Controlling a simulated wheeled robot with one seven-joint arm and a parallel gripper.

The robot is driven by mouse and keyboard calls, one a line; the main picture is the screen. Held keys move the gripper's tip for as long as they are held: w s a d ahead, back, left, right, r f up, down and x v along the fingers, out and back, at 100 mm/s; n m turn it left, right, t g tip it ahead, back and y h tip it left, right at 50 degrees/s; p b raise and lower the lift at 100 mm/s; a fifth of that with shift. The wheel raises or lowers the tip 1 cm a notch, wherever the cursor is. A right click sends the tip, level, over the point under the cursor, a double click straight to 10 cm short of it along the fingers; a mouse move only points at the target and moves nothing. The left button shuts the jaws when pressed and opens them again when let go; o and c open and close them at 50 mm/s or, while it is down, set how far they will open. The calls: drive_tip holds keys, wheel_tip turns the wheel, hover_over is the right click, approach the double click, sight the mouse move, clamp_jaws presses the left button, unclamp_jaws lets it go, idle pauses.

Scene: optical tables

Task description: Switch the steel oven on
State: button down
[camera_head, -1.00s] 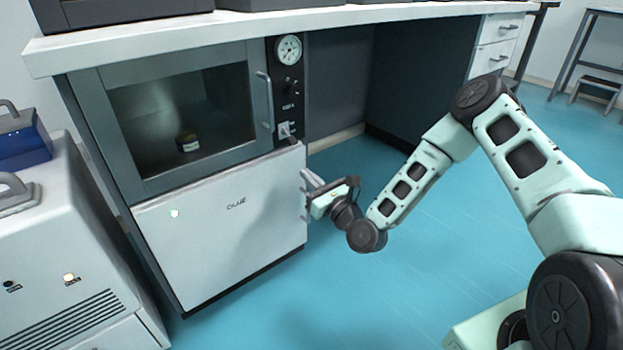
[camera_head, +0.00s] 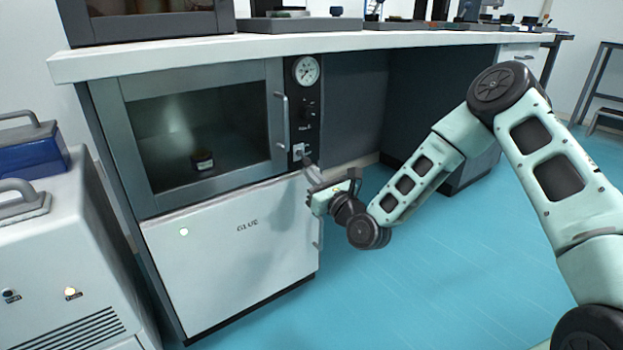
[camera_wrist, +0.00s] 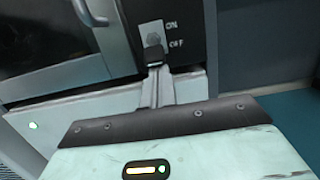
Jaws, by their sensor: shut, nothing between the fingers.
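The steel oven (camera_head: 133,128) has a glass door with a vertical handle. A dark control panel (camera_head: 305,105) with a round gauge runs down its right side. The power switch (camera_head: 299,150) is low on this panel. In the wrist view the switch (camera_wrist: 153,50) is a dark toggle on a light plate, its lever pointing down beside the OFF mark, with ON above. My gripper (camera_head: 309,166) is shut and empty, just below the switch. In the wrist view its fingertips (camera_wrist: 158,72) are just under the lever; I cannot tell whether they touch it.
Below the oven is a white panel (camera_head: 215,262) with a small lit green light. A worktop (camera_head: 200,53) overhangs the oven. A grey machine (camera_head: 60,255) stands at the left. Open blue floor (camera_head: 420,270) lies to the right, under my arm.

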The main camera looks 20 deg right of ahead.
sight(307, 160)
drive_tip(key=shift+r+p, duration=0.25)
drive_tip(key=shift+p, duration=0.55)
drive_tip(key=shift+s+d+r+g+p, duration=0.1)
drive_tip(key=shift+s+r+g+p, duration=0.15)
drive_tip(key=shift+g+p, duration=0.9)
drive_tip(key=r+p, duration=0.1)
drive_tip(key=p, duration=0.2)
drive_tip(key=g+h+p, duration=0.1)
drive_tip(key=p, duration=0.3)
drive_tip(key=shift+s+d+r, duration=0.1)
drive_tip(key=shift+s+r, duration=0.15)
drive_tip(key=shift+r, duration=0.15)
drive_tip(key=r+g+p, duration=0.1)
drive_tip(key=g+p, duration=0.1)
drive_tip(key=p, duration=0.3)
drive_tip(key=r+g+h+p, duration=0.1)
drive_tip(key=g+p, duration=0.1)
drive_tip(key=p, duration=0.4)
drive_tip(key=shift+s+r, duration=0.15)
drive_tip(key=shift+s, duration=0.05)
drive_tip(key=p, duration=0.1)
drive_tip(key=g+p, duration=0.1)
drive_tip(key=p, duration=0.1)
drive_tip(key=shift+r+g+h, duration=0.25)
drive_tip(key=shift+h, duration=0.15)
drive_tip(key=shift+f, duration=0.5)
drive_tip(key=shift+r+p, duration=0.6)
drive_tip(key=shift+r, duration=0.25)
